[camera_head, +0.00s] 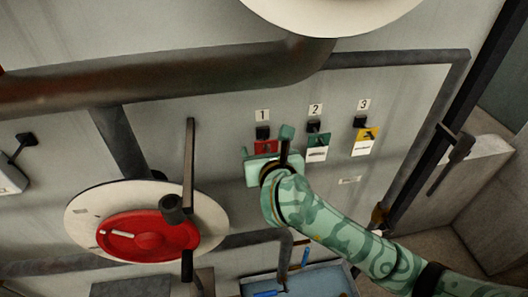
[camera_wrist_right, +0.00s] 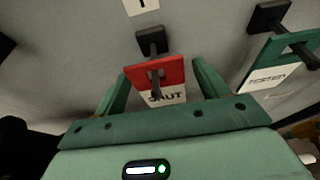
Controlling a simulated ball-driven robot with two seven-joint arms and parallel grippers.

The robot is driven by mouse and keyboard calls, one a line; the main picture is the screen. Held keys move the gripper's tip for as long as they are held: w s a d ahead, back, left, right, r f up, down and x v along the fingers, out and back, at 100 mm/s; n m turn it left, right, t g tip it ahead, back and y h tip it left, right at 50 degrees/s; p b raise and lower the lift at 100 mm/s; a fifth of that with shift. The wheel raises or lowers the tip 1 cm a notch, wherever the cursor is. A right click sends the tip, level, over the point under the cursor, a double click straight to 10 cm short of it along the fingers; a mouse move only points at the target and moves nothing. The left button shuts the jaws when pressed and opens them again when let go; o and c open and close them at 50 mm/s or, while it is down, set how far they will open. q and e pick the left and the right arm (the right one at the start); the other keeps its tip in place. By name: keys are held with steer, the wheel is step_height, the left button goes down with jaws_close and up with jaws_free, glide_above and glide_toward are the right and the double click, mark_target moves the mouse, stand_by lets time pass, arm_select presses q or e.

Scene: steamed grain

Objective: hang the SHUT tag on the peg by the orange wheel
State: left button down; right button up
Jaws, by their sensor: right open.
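The SHUT tag (camera_wrist_right: 166,95), red above and white with black lettering below, hangs from a black peg (camera_wrist_right: 152,40) under label 1. In the head view its red part (camera_head: 265,146) shows above my right gripper, which hides the rest. My right gripper (camera_wrist_right: 160,84) is open, with one finger on each side of the tag; I cannot tell whether they touch it. It also shows in the head view (camera_head: 275,148). No clearly orange wheel is in view; a red wheel (camera_head: 148,238) on a pale disc stands lower left. My left gripper is not in view.
A green tag (camera_head: 317,141) hangs under label 2 and a yellow tag (camera_head: 368,134) under label 3. A thick rusty pipe (camera_head: 150,80) crosses above. A dark upright bar (camera_head: 190,150) stands by the red wheel. A blue tray (camera_head: 310,280) with tools lies below.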

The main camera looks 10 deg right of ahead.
steer(key=c, duration=1)
steer(key=o, duration=1)
steer(key=c, duration=1.1)
steer(key=shift+r, duration=0.25)
steer(key=shift+s, duration=0.1)
steer(key=shift+s+p, duration=0.8)
steer(key=shift+s, duration=0.9)
